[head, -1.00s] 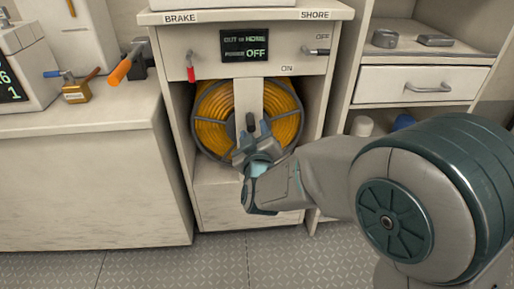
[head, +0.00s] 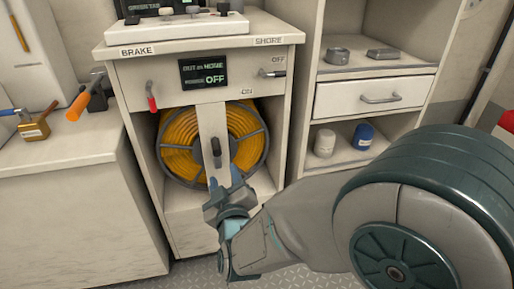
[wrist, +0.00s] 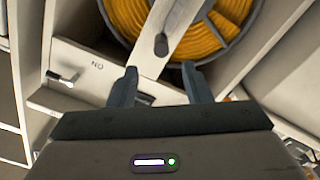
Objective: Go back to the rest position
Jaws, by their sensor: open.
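My gripper (head: 227,190) is in front of the lower part of the cabinet, just below the yellow hose or cable reel. In the wrist view my gripper (wrist: 168,84) shows two dark fingers spread apart with nothing between them. The reel (head: 180,150) sits in the cabinet's opening behind a pale upright bar (head: 211,125). A dark handle (head: 216,152) on the bar is just above the fingertips and looks apart from them. The reel also shows at the top of the wrist view (wrist: 125,15).
The cabinet top carries a red BRAKE lever (head: 152,100), a display (head: 205,72) reading OFF and a SHORE switch (head: 272,73). A workbench (head: 75,150) with a brass padlock (head: 35,130) stands left. Shelves with a drawer (head: 370,97) and two jars stand right. Floor shows below.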

